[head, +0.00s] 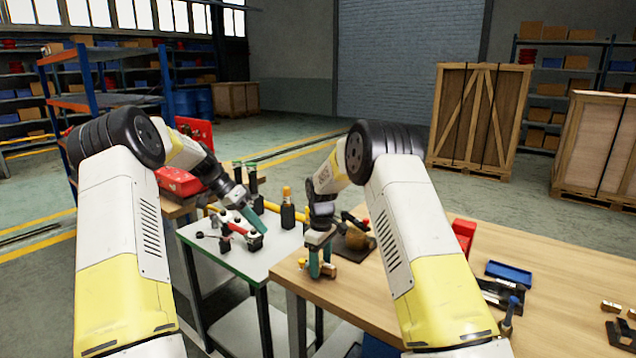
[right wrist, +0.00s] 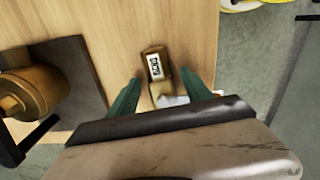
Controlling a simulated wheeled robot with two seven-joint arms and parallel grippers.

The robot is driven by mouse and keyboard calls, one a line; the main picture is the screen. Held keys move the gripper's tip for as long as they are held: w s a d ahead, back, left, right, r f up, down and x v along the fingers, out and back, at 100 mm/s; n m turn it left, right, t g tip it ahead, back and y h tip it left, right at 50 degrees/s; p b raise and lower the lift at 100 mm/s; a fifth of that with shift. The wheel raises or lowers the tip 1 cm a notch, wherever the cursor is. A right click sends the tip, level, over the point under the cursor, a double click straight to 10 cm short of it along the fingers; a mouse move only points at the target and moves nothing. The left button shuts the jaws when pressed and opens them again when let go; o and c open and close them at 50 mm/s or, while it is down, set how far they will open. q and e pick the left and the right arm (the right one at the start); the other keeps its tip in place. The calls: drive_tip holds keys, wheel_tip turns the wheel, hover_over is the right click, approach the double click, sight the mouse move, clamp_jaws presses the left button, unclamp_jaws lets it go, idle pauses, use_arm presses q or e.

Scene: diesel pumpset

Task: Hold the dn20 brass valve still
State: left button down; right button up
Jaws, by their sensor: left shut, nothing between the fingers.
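The brass valve (right wrist: 155,68), with a white label that seems to read DN20, lies on the wooden bench top. In the right wrist view it sits between the two green fingers of my right gripper (right wrist: 160,84), with a gap visible on each side. In the head view my right gripper (head: 321,270) points down at the bench's left corner, and brass parts of the valve (head: 330,270) show beside the fingers. The valve's lower end is hidden by the gripper body in the wrist view. My left gripper (head: 254,222) is shut and empty above the small light-topped table.
A brass round part (right wrist: 28,92) on a dark plate stands near the valve. The light-topped table (head: 225,262) carries a dark bottle (head: 288,214) and small tools. A blue tray (head: 509,272) and a red bin (head: 463,236) are on the bench's right side.

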sight(321, 262)
drive_tip(key=shift+r, duration=0.1)
